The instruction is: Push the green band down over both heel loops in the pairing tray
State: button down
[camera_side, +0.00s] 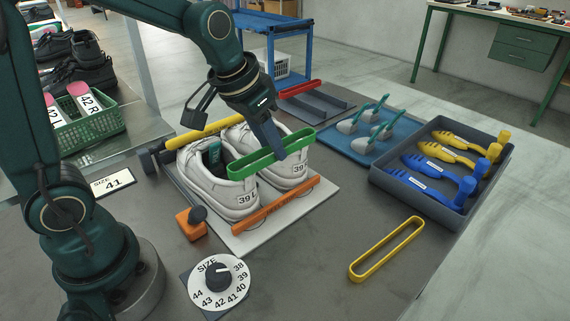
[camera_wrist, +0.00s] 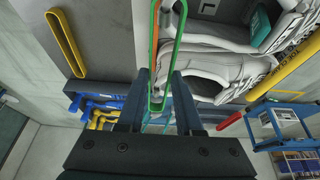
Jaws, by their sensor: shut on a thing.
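My gripper (camera_side: 277,150) is shut on the green band (camera_side: 245,167), near the band's right half. The band is a long, flat loop, held level at the heel tops of two white shoes. The shoes stand side by side in the pale pairing tray (camera_side: 240,240): the left shoe (camera_side: 208,188) is marked 39 L, the right shoe (camera_side: 298,167) 39. The heel loops are hidden or too small to make out; I cannot tell whether the band is around them. In the wrist view the green band (camera_wrist: 178,50) runs upward from between my fingers (camera_wrist: 160,98).
An orange bar (camera_side: 275,205) edges the tray's front, a yellow bar (camera_side: 198,135) its back. A size dial (camera_side: 218,285), a loose yellow band (camera_side: 388,248), a grey bin (camera_side: 440,185) of shoe forms and a blue mat (camera_side: 345,146) surround it.

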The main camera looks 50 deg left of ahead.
jog(key=shift+f, duration=0.55)
dwell(0.4)
jog(key=shift+c, duration=2.4)
grip_release()
notch_tip(320, 180, up, 9)
